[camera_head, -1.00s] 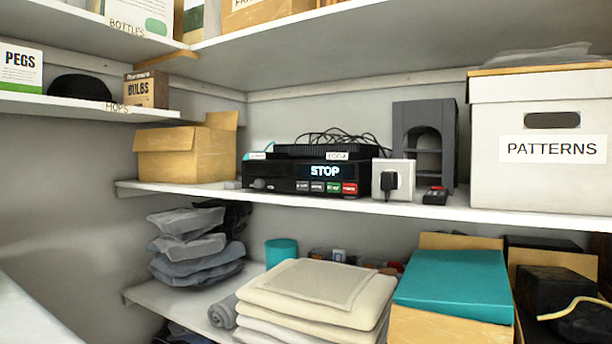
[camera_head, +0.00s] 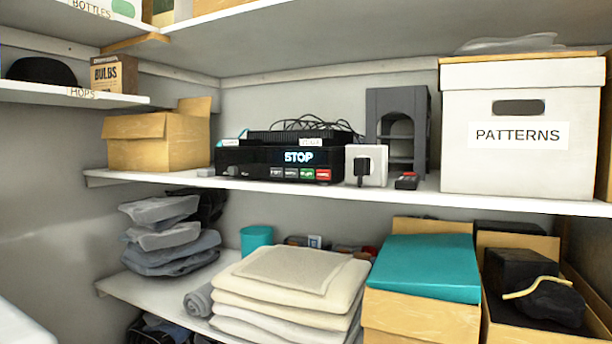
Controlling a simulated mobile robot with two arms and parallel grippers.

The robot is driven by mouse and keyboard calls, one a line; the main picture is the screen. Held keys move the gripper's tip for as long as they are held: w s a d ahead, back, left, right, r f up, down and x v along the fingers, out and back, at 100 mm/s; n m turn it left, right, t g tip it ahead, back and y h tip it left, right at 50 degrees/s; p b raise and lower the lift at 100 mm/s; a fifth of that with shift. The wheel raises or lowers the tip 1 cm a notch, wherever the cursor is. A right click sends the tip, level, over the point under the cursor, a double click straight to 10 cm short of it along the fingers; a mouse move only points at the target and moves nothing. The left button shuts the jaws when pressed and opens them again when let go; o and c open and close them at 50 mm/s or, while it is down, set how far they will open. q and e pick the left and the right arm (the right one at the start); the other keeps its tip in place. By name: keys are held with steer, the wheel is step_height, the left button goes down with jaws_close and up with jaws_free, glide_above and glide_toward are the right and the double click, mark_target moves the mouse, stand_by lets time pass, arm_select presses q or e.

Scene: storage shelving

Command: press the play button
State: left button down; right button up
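A black video player (camera_head: 262,163) sits on the middle shelf, and its lit display (camera_head: 299,156) reads STOP. A row of small buttons runs along the lower right of its front: two dark ones, a green one (camera_head: 307,174) and a red one (camera_head: 323,175). The button labels are too small to read, though the green button is the likely play button by its colour. Neither of my grippers is in view.
A white socket with a black plug (camera_head: 362,168) stands just right of the player. An open cardboard box (camera_head: 150,142) is to its left. A grey arch-shaped object (camera_head: 397,120) and a white PATTERNS box (camera_head: 520,165) are to the right. Folded cloths (camera_head: 290,285) lie on the shelf below.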

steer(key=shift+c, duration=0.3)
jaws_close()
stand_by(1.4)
